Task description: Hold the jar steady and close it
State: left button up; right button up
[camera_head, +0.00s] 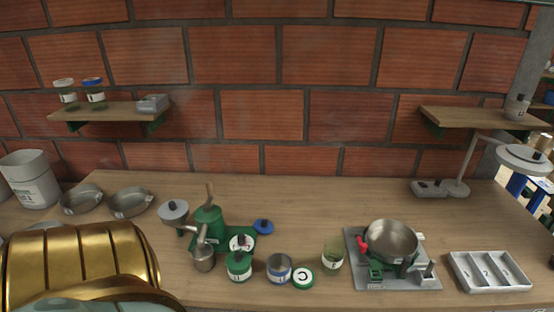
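On the counter, an open green-tinted glass jar with a white label (332,257) stands upright. To its left lies a green lid with a white top marked C (303,277), flat and apart from the jar. Further left stands a jar with a blue-edged label (279,268), which looks open, and a green jar (239,265) with a green top. A blue lid (263,227) lies behind them. I cannot tell which jar the task means. Neither of my grippers shows.
A green hand-cranked machine (209,222) with a metal cup (203,258) stands left of the jars. A metal pan on a stand (390,241) and a white divided tray (490,272) are on the right. Steel pans (130,202) sit at back left. The back middle counter is clear.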

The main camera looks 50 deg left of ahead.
aim_at(334, 247)
jog(key=k+j, duration=0.15)
jog(key=k, duration=0.3)
jog(key=k+j, duration=0.15)
jog(key=k, duration=0.3)
